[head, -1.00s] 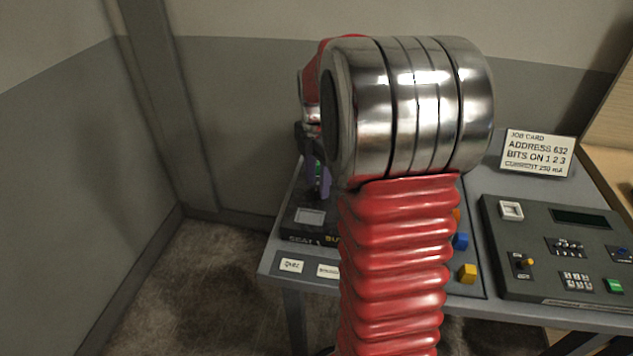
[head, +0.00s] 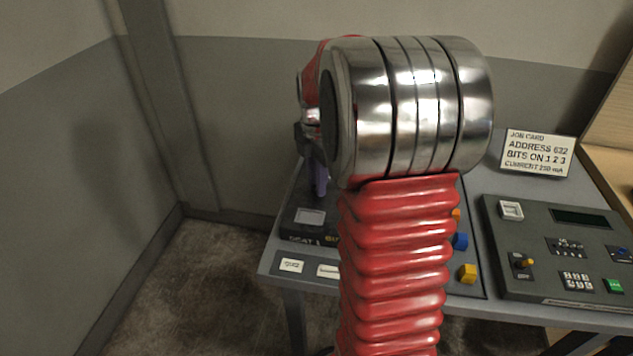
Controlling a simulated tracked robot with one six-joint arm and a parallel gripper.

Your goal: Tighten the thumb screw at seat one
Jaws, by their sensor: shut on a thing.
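My gripper (head: 319,180) points down at the back of the seat one block, mostly behind my own arm. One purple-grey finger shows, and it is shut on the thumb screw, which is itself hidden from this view. The dark seat one block (head: 308,217), with "SEAT 1" on its front edge and a grey pad on top, stands at the left of the table. The finger's tip is just behind that pad.
The grey console (head: 545,275) with display, switches and keypad is at the right. The job card (head: 537,153) stands behind it. A blue block (head: 460,241) and a yellow block (head: 467,273) lie beside my arm. Labels (head: 291,265) line the table's front edge.

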